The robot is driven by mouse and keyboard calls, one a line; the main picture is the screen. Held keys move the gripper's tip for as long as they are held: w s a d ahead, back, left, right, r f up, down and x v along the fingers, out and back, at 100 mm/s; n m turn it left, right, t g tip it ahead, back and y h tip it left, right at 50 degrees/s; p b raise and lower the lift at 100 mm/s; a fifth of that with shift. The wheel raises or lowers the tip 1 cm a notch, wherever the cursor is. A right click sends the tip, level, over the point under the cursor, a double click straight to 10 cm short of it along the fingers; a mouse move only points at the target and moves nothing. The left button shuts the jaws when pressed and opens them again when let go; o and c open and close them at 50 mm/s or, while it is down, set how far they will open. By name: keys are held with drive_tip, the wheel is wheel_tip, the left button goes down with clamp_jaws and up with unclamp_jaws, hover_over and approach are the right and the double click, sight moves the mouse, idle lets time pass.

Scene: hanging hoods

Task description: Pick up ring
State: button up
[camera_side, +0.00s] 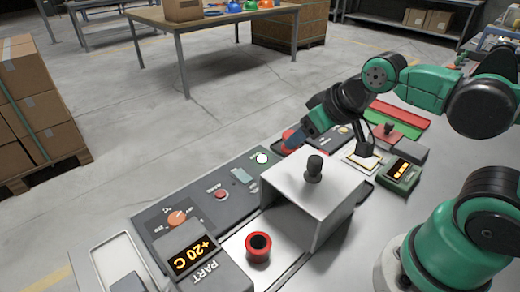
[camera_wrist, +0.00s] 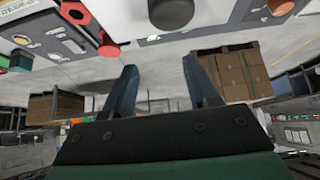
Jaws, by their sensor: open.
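The hood has a black knob (camera_side: 314,170) on top. My gripper (camera_side: 292,143) is behind the hood, well away from this ring and close to another red round part (camera_side: 287,150), partly hidden by the fingers. In the wrist view my gripper (camera_wrist: 160,75) has its two fingers wide apart with nothing between them. I cannot tell whether the wrist view shows the ring.
A dark control panel (camera_side: 200,205) with a dial and buttons lies left of the hood. A display box (camera_side: 197,266) reading +20 C stands left of the ring. A green display (camera_side: 400,175) and a red bar (camera_side: 402,115) are at the right. A red knob (camera_wrist: 108,47) shows in the wrist view.

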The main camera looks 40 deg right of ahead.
drive_tip(key=o, duration=0.6)
drive_tip(key=shift+r, duration=0.3)
wheel_tip(320, 180, up, 4)
drive_tip(key=m+g, duration=0.3)
drive_tip(key=g, duration=0.4)
hover_over(259, 245)
drive_tip(key=f, duration=0.7)
drive_tip(key=s+a+f, duration=0.1)
drive_tip(key=f, duration=0.3)
drive_tip(key=shift+f, duration=3.25)
